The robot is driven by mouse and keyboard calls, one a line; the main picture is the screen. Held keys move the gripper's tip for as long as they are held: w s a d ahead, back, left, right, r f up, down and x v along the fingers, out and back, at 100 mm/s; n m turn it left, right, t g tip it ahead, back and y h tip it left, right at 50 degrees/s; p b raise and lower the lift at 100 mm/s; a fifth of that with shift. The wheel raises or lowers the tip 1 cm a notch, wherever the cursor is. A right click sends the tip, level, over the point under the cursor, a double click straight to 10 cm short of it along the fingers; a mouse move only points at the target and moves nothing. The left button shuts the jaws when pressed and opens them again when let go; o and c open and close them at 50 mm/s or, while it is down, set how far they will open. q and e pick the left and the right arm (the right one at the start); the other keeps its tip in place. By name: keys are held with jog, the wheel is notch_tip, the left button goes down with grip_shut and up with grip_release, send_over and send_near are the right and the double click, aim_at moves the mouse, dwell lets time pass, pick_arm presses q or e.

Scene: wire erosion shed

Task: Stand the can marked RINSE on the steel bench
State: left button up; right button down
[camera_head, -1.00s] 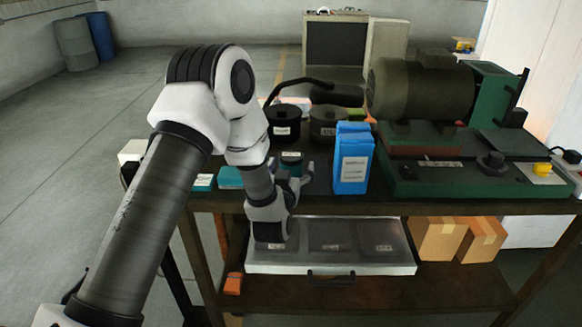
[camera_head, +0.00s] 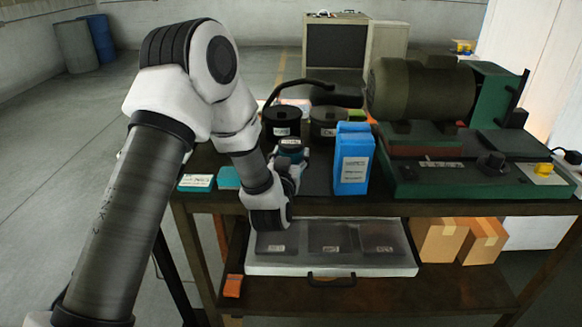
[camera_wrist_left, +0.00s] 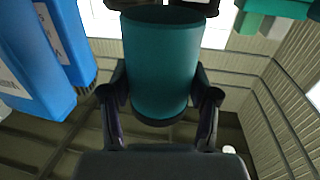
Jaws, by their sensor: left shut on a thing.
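My left gripper (camera_head: 291,172) is shut on a teal can (camera_wrist_left: 162,65), held upright between its fingers in the left wrist view. In the head view the can (camera_head: 291,152) shows just above the gripper, in front of the black pots, with a small white label too small to read. It appears raised above the dark bench (camera_head: 420,207); I cannot tell whether this is the steel bench. My right gripper is not in view.
A blue pack (camera_head: 352,165) stands close right of the can; blue packs also show in the left wrist view (camera_wrist_left: 35,50). Black pots (camera_head: 281,124) stand behind. A green-based machine (camera_head: 440,170) fills the right. Teal boxes (camera_head: 196,182) lie left. A shallow drawer (camera_head: 335,269) sits below.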

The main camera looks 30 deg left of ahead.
pick_arm(q)
jog(key=w+d+r+p+v, duration=0.15)
jog(key=p+v, duration=0.65)
jog(key=v, duration=0.8)
jog(key=w+d+f+m+t+h, duration=0.1)
jog(key=w+d+f+m+h, duration=0.3)
jog(key=d+f+h, duration=0.3)
jog(key=w+d+f, duration=0.1)
jog(key=d+f, duration=0.1)
jog(key=d, duration=0.2)
jog(key=shift+w+m+b, duration=0.15)
jog(key=shift+m+b, duration=0.15)
jog(key=shift+d, duration=0.1)
